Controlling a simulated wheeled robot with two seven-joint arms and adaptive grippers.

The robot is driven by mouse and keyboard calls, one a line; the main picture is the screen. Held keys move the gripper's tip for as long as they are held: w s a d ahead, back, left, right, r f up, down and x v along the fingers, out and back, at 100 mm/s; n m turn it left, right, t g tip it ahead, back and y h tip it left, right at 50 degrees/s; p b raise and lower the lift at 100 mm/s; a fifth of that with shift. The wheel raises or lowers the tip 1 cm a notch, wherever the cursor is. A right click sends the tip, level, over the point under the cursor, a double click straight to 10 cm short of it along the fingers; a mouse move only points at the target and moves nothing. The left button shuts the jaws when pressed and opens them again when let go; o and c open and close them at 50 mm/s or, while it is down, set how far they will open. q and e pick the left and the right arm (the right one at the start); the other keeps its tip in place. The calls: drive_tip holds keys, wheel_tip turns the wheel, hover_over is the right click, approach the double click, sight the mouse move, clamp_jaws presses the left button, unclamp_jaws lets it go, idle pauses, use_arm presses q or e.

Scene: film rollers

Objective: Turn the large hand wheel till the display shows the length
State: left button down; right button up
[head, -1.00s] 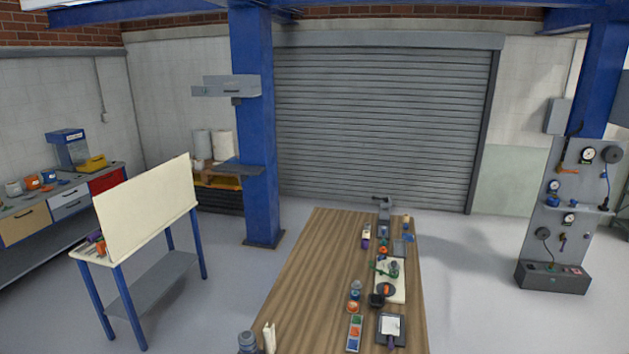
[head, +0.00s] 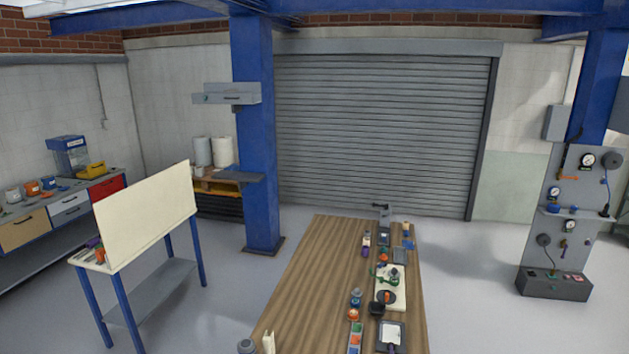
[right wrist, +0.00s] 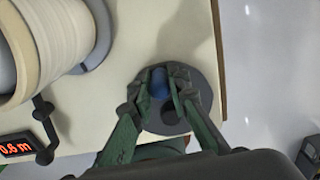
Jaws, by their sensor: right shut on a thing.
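In the right wrist view, a dark grey disc-shaped wheel (right wrist: 210,82) lies on a pale tabletop (right wrist: 115,85). It looks like the large hand wheel. Its blue knob (right wrist: 159,84) stands between the fingers of my right gripper (right wrist: 163,78), which is shut on it. A dark round hub shows between the fingers. A small black display (right wrist: 18,148) at the left edge reads 0.6 m in red digits. My left gripper shows in neither view, and the head view shows neither gripper.
A large cream roll (right wrist: 60,40) fills the upper left of the wrist view, with a black crank (right wrist: 43,108) beside the display. In the head view, a wooden table (head: 310,280) carries several small items. A pale panel stands on a bench (head: 150,215) at left.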

drive_tip(key=shift+a, duration=0.1)
drive_tip(key=shift+a, duration=1.1)
drive_tip(key=shift+s+a+p, duration=0.3)
drive_tip(key=shift+a, duration=0.15)
drive_tip(key=shift+s+a, duration=0.25)
drive_tip(key=shift+a, duration=0.2)
drive_tip(key=shift+s, duration=0.1)
